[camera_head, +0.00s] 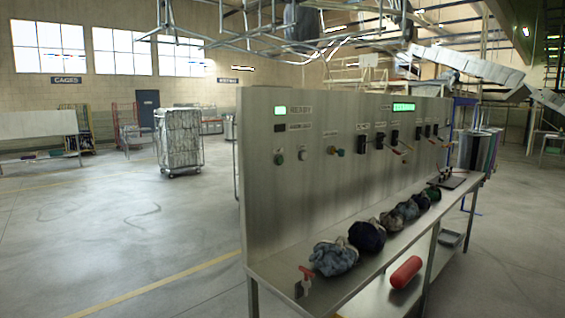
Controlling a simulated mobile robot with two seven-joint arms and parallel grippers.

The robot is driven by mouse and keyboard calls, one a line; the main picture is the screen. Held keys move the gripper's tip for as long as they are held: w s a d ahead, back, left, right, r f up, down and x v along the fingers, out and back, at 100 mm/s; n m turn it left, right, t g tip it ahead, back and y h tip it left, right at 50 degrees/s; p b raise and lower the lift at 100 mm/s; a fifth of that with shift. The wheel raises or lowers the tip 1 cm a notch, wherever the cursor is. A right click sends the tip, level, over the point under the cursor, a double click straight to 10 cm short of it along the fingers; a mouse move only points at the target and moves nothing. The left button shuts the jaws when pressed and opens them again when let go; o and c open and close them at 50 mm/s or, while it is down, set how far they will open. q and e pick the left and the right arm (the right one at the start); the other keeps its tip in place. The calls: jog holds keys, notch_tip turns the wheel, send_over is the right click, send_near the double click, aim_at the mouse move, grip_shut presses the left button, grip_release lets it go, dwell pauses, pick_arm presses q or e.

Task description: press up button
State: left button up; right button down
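A grey metal control panel (270,210) stands upright behind a metal shelf. Its near left part has a dark green round button (279,159) and a pale round button (303,153) beside it. Lit green displays (280,111) sit near the top. The labels are too small to read, so I cannot tell which control is the up button. Neither of my grippers is in view.
Several bundled cloth bags (335,257) lie on the shelf, with a red-handled tool (305,279) at its near end. A red cylinder (406,271) lies on the lower shelf. Open floor (120,230) is left of the panel; a wrapped cage trolley (179,140) stands behind.

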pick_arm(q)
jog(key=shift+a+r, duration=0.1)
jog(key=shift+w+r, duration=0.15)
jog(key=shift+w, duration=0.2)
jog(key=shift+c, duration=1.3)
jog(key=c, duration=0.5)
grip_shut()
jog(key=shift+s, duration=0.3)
